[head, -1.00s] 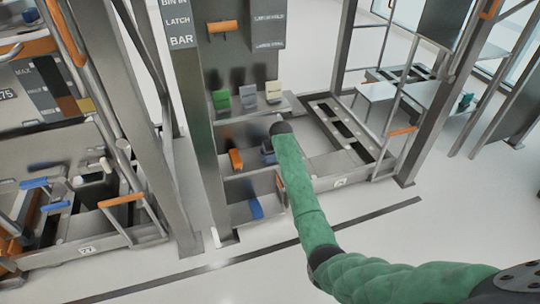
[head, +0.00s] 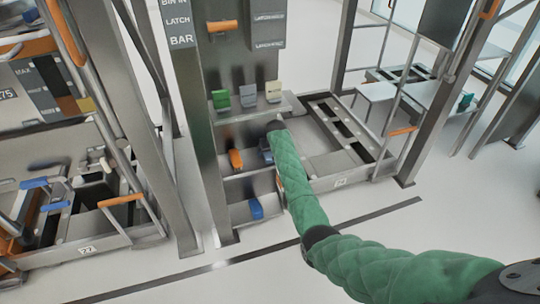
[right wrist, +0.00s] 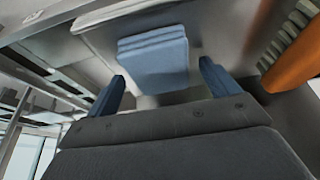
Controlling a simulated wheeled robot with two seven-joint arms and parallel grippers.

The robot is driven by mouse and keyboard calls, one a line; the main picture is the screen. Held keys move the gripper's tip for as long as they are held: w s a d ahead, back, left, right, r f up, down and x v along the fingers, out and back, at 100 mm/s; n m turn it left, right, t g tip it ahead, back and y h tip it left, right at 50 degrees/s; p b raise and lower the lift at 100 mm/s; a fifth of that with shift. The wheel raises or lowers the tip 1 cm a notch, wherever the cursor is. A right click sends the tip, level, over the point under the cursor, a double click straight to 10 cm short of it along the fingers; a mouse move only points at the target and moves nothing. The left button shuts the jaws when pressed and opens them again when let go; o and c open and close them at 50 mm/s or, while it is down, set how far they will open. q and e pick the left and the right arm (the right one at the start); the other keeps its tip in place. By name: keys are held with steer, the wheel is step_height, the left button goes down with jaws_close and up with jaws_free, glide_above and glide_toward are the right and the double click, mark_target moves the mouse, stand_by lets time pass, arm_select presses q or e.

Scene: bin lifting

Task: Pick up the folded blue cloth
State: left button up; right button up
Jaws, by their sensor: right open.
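The folded blue cloth (right wrist: 153,58) shows in the right wrist view as a neat light-blue stack of layers on a grey metal surface. My right gripper (right wrist: 162,72) is open, with its two blue fingers on either side of the near part of the cloth in that view. The gripper is empty, and I cannot tell whether the fingertips touch the cloth. In the head view my green-sleeved right arm reaches to the middle shelf and partly hides what is there. My left gripper is not in view.
An orange brush (right wrist: 293,62) lies close to the right of the cloth in the wrist view. In the head view, green, blue-grey and cream items stand on the upper shelf (head: 228,118). A blue item (head: 256,209) sits on the lowest shelf. Metal posts flank the shelves.

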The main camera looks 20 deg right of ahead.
steer(key=shift+f+p, duration=0.25)
steer(key=shift+p, duration=0.05)
stand_by(0.4)
steer(key=c, duration=1.1)
